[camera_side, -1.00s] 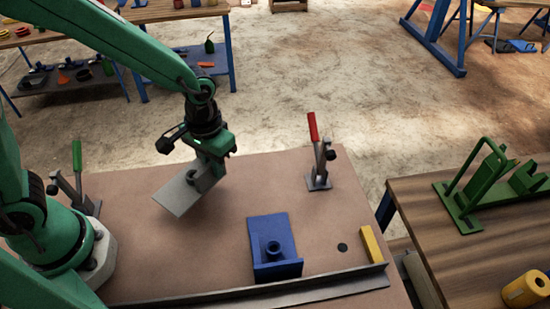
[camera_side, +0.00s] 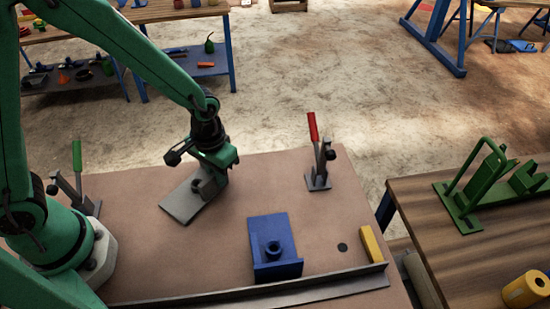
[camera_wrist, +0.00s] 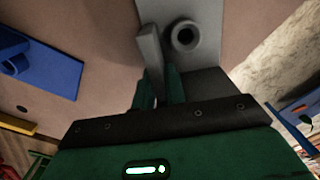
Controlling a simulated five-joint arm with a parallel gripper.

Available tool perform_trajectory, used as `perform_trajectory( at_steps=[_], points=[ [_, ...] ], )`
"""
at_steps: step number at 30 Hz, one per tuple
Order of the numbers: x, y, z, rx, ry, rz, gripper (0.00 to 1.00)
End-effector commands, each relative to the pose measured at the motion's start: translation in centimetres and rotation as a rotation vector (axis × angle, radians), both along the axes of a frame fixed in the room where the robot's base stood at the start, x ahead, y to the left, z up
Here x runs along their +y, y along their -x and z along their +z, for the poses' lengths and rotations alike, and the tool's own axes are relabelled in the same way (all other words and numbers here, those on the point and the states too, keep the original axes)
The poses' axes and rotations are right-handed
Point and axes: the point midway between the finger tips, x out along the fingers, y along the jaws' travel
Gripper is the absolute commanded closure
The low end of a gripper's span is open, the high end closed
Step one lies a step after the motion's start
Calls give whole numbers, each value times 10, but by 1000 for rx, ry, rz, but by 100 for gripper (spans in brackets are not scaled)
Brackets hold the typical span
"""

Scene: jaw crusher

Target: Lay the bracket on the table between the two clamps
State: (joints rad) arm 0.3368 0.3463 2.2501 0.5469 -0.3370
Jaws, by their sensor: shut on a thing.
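The grey bracket (camera_side: 183,205) has a flat plate, an upright flange and a round boss (camera_wrist: 185,37). My gripper (camera_side: 212,183) is shut on it, with the fingers (camera_wrist: 160,88) at the flange in the wrist view. The plate looks level and at or just above the table (camera_side: 225,270); I cannot tell if it touches. It is between the green-handled clamp (camera_side: 75,180) at left and the red-handled clamp (camera_side: 318,165) at right, nearer the table's back edge. My gripper hides part of the bracket.
A blue bracket-like part (camera_side: 262,240) with a boss stands to the right front. A grey rail (camera_side: 250,292) runs along the front. The table between the blue part and red clamp is clear.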

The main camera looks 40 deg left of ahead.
Motion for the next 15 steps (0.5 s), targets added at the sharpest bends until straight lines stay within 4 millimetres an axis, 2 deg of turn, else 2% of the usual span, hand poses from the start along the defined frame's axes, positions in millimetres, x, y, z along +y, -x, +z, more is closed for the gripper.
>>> perform_trajectory(
  at_steps=[11, 12, 15],
  points=[
    [0, -1, -2, -2, 1, 0, 100],
    [0, 0, -3, -1, 0, 0, 84],
    [0, 0, -3, -1, 0, 0, 66]
  ],
)
